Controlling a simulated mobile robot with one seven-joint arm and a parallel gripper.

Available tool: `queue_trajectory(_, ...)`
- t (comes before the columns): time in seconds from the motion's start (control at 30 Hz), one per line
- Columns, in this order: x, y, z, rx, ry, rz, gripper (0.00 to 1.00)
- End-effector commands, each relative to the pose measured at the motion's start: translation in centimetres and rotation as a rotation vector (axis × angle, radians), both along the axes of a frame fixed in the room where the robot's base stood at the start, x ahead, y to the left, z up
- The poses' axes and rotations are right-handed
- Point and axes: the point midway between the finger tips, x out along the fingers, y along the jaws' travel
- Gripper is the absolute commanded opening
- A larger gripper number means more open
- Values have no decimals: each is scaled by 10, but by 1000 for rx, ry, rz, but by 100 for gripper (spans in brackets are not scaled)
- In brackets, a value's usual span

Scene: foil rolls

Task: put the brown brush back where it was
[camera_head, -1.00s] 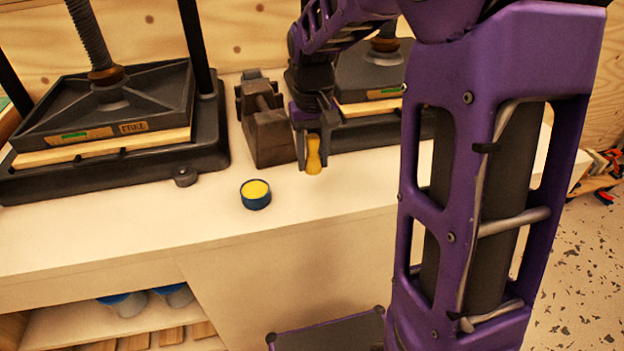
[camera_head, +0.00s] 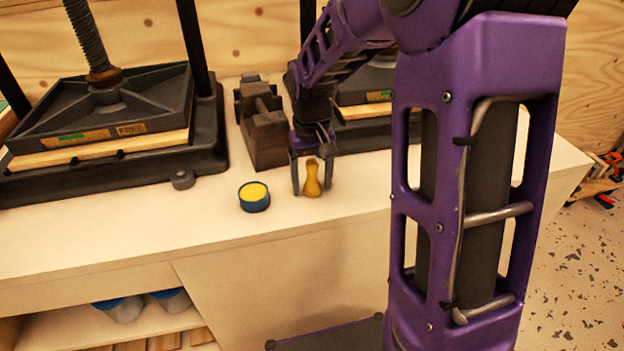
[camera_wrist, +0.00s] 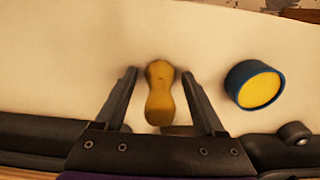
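The brown brush (camera_head: 312,178), yellowish-brown with a narrowed waist, appears to stand upright on the pale bench top (camera_head: 110,232), close to its front edge. My gripper (camera_head: 312,189) is open around it, with one finger on each side. In the wrist view the brush (camera_wrist: 160,98) lies between the spread fingers of my gripper (camera_wrist: 160,74), with a visible gap on both sides. The brush's bristle end cannot be made out.
A blue tin with yellow contents (camera_head: 254,197) stands just left of the brush and also shows in the wrist view (camera_wrist: 254,85). A dark vise-like block (camera_head: 265,135) is behind. A large black press (camera_head: 105,125) fills the left; another press (camera_head: 362,88) is behind my arm.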

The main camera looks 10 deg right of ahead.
Motion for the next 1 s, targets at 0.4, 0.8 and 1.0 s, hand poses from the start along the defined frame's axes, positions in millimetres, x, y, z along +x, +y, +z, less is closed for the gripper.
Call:
queue_trajectory(0.4,1,0,11,0,-3,0,74)
queue_trajectory(0.8,1,0,92,0,-4,-1,74)
queue_trajectory(1.0,0,0,117,0,-2,0,74)
